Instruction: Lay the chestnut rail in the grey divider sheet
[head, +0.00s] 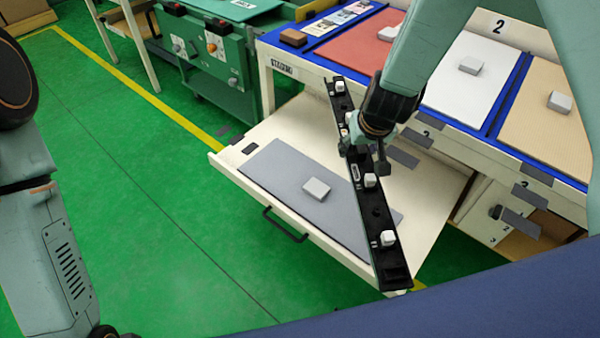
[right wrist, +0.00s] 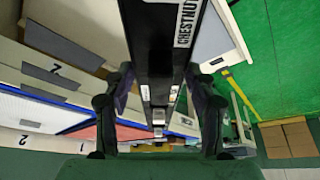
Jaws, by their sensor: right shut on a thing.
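The chestnut rail (head: 376,213) is a long black strip with several white clips along it. In the right wrist view it carries a white label reading CHESTNUT (right wrist: 187,22). My right gripper (head: 364,154) is shut on the rail near its middle, and the wrist view shows a finger on each side of it. The grey divider sheet (head: 268,170) lies in an open cream drawer (head: 232,166) with a light block (head: 316,188) on it. The rail crosses over the right part of the sheet, hiding some of it; its height above is unclear. My left gripper is out of view.
A workbench behind the drawer holds red (head: 352,48), white (head: 478,72) and tan (head: 562,122) sheets, each with a light block. A dark handle (head: 285,223) is on the drawer front. A green cabinet (head: 205,55) stands at the back left. Green floor left of the drawer is clear.

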